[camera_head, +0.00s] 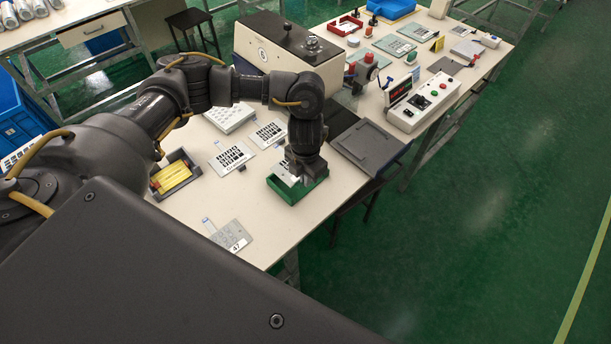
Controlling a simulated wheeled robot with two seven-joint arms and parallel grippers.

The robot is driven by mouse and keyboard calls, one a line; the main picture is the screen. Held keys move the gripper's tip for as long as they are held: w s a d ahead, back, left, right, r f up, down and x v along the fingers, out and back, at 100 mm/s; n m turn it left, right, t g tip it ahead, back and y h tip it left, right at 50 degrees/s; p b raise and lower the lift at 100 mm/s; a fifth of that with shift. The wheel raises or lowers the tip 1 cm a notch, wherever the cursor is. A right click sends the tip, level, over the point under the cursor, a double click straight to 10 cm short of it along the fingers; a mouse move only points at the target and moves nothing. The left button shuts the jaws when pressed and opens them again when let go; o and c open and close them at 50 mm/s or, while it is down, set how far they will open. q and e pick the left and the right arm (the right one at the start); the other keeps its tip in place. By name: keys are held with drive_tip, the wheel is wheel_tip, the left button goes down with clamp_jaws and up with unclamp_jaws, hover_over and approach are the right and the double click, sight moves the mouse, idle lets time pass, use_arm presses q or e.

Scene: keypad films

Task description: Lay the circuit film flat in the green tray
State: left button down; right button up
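The green tray (311,190) stands near the right edge of the white table. My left gripper (294,176) points down into it, and its fingertips are mostly hidden. A pale film (284,177) shows at the gripper's tip, within the tray's outline. I cannot tell whether it is held or lies on the tray floor. Other printed films lie on the table left of the tray: one dark-patterned film (232,156), another one (269,133) behind it, and a grey film (231,236) marked 47 in front. My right gripper is out of view.
A dark box with yellow pieces (174,176) stands left of the films. A white keypad panel (229,117) lies behind them. A large machine (285,43), a dark plate (367,147) and a control box (422,103) stand behind the tray.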

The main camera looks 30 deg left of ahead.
use_arm(q)
wheel_tip(320, 180, down, 6)
drive_tip(key=b, duration=0.4)
drive_tip(key=shift+f+b, duration=0.15)
drive_tip(key=shift+b, duration=0.25)
drive_tip(key=shift+f, duration=0.2)
drive_tip(key=shift+f+b, duration=0.35)
drive_tip(key=shift+b, duration=0.15)
drive_tip(key=c, duration=1.6)
unclamp_jaws()
drive_tip(key=shift+o, duration=0.2)
